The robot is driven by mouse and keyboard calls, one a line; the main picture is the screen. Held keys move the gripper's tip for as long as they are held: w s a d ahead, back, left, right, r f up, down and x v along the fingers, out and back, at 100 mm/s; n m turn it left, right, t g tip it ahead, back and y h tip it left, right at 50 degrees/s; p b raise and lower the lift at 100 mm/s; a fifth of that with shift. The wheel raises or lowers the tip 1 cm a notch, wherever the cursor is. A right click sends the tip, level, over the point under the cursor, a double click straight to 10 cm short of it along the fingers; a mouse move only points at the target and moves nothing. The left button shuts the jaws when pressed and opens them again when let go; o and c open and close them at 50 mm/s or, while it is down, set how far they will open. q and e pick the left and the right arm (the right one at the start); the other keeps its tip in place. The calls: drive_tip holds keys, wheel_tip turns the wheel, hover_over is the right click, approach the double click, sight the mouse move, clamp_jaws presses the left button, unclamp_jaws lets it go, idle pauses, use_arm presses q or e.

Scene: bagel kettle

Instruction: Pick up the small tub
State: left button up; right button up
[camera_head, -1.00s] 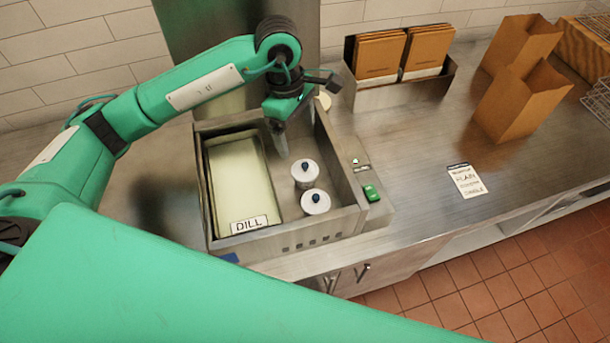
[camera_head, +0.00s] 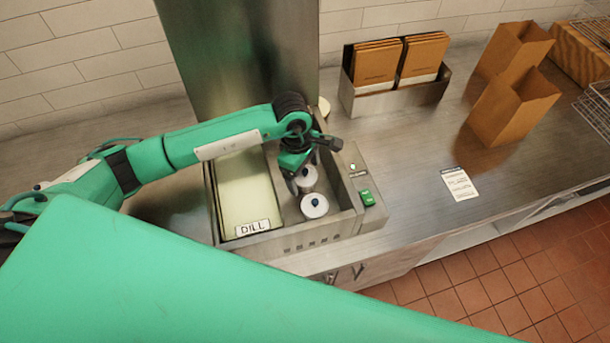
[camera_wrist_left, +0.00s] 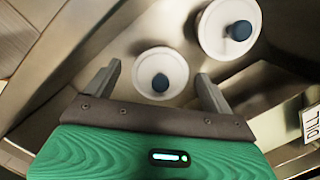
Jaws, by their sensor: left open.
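Two small white tubs with round lids and dark knobs stand in the metal well: the back tub (camera_head: 308,178) and the front tub (camera_head: 314,206). My left gripper (camera_head: 298,184) is low over the back tub and partly hides it. In the left wrist view its open fingers (camera_wrist_left: 157,88) stand on either side of one lid (camera_wrist_left: 160,73), with nothing visibly gripped. The other lid (camera_wrist_left: 230,28) is beyond, at the upper right. I cannot tell how far down the fingers reach. My right gripper is not in view.
A larger pale tub labelled DILL (camera_head: 246,190) fills the left side of the well. The well's metal rim (camera_head: 345,200) surrounds the tubs closely. A metal holder of brown sleeves (camera_head: 398,92), paper bags (camera_head: 512,105) and a printed card (camera_head: 460,184) are on the counter to the right.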

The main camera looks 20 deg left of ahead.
use_arm(q)
drive_tip(key=shift+d+f, duration=0.15)
drive_tip(key=shift+f, duration=0.85)
drive_tip(key=shift+c, duration=0.3)
drive_tip(key=c, duration=1.1)
drive_tip(key=shift+r, duration=0.2)
drive_tip(key=shift+r+b, duration=3.1)
drive_tip(key=shift+r, duration=6.8)
